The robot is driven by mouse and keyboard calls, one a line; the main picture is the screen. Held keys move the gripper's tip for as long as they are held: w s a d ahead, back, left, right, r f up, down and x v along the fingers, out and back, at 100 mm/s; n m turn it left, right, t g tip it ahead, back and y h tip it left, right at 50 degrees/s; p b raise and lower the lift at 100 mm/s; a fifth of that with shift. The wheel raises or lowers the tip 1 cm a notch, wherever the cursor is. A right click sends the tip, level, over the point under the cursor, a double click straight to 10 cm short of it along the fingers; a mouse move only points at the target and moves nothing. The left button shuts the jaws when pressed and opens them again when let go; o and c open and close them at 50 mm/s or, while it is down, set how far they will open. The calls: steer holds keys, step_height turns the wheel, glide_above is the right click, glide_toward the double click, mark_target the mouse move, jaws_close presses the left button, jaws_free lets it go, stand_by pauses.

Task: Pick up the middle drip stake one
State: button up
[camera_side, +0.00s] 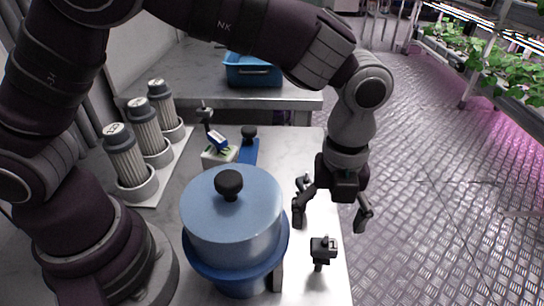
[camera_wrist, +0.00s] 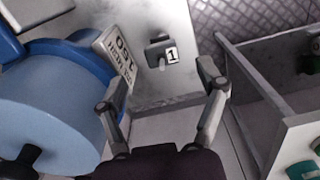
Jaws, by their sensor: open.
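A large blue lidded pot (camera_side: 232,215) stands close left of my gripper; a lettered plate (camera_wrist: 116,56) is beside it. White filter cylinders (camera_side: 145,127) stand at the back left. A blue bin (camera_side: 254,71) sits on the far bench. Metal floor lies beyond the right edge.

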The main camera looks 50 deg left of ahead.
mark_target(324, 245)
step_height(324, 245, down, 6)
steer(key=shift+s+d+r, duration=0.1)
steer(key=shift+d, duration=0.05)
steer(key=shift+c, duration=0.3)
steer(key=c, duration=0.9)
steer(key=shift+o, duration=0.2)
steer(key=shift+r, duration=0.1)
